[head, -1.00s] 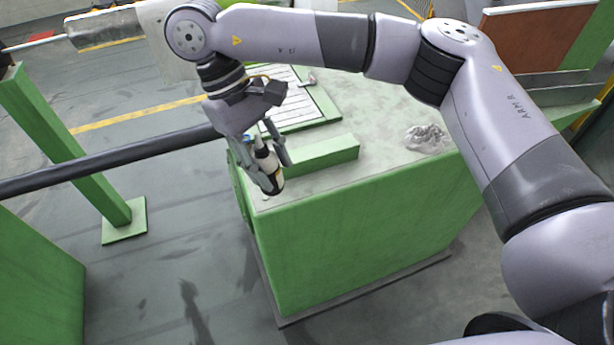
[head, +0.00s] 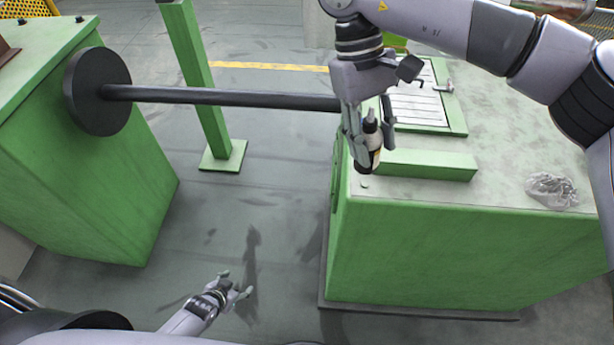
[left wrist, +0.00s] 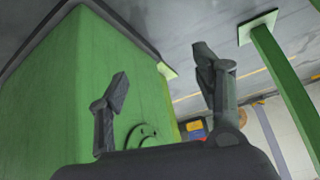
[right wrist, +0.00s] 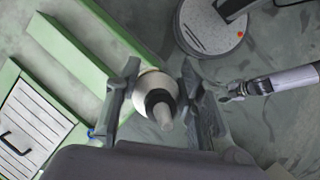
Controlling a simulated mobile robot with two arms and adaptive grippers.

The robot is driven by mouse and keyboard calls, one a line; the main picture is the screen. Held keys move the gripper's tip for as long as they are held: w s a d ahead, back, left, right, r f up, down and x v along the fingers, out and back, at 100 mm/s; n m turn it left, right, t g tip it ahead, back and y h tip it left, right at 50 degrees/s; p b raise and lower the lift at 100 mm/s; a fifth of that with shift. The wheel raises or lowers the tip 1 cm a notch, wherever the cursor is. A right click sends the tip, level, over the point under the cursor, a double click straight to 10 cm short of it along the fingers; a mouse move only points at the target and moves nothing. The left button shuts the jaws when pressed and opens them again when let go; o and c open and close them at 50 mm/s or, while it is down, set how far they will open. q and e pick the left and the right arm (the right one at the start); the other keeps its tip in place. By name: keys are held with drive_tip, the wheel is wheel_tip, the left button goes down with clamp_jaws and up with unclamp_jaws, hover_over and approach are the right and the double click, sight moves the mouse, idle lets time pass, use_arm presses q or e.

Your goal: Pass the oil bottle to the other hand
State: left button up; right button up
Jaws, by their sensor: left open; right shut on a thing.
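The oil bottle (head: 371,140) is a small dark bottle with a pale band and a narrow nozzle. My right gripper (head: 362,155) is shut on it and holds it near the left front corner of the green cabinet's top. In the right wrist view the bottle (right wrist: 150,82) sits between the two fingers, its nozzle pointing toward the camera. My left gripper (head: 236,288) is open and empty, low over the floor area, left of the cabinet and well apart from the bottle. In the left wrist view its fingers (left wrist: 162,82) are spread with nothing between them.
The green cabinet (head: 450,250) stands on the right, with a raised green block (head: 425,166) and a crumpled clear bag (head: 552,190) on top. A black horizontal bar (head: 230,97) runs to another green housing (head: 90,190). Open floor lies between them.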

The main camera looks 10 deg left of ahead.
use_arm(q)
drive_tip(key=w+d+r+m+t+h, duration=0.1)
drive_tip(key=w+d+r+t, duration=0.15)
drive_tip(key=w+r, duration=0.45)
drive_tip(key=w+d+r+m+t+h, duration=0.1)
drive_tip(key=w+d+r+h, duration=0.15)
drive_tip(key=r, duration=0.75)
drive_tip(key=w+d+r+t+h, duration=0.1)
drive_tip(key=w+d+r+t, duration=0.15)
drive_tip(key=w+r, duration=0.45)
drive_tip(key=s+d+r+m+g+h, duration=0.1)
drive_tip(key=s+d+r+m+h, duration=0.4)
drive_tip(key=r, duration=1)
drive_tip(key=s+d+r+h, duration=0.3)
drive_tip(key=s+d+r, duration=0.4)
drive_tip(key=r, duration=0.7)
drive_tip(key=x, duration=1.3)
drive_tip(key=shift+d+r, duration=0.2)
drive_tip(key=shift+d, duration=0.2)
drive_tip(key=shift+c, duration=0.2)
